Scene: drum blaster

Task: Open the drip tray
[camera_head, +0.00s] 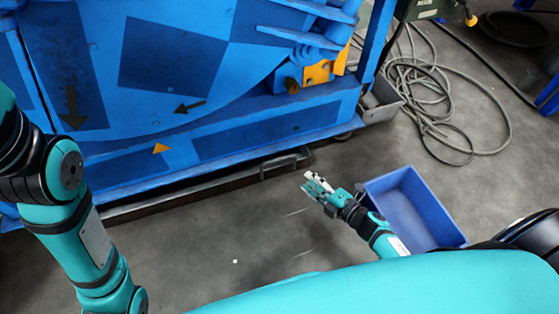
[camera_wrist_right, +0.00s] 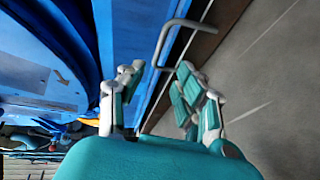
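The drip tray (camera_head: 215,187) is a long, low, dark brown tray under the front edge of the blue machine. Its grey bar handle (camera_head: 286,162) sticks out from the front near the right end.
The blue drum machine (camera_head: 180,60) rises behind the tray. An open blue crate (camera_head: 415,205) stands on the floor right beside my right forearm. A coiled hose (camera_head: 440,95) lies at the upper right. The grey floor (camera_head: 225,245) before the tray is mostly clear.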

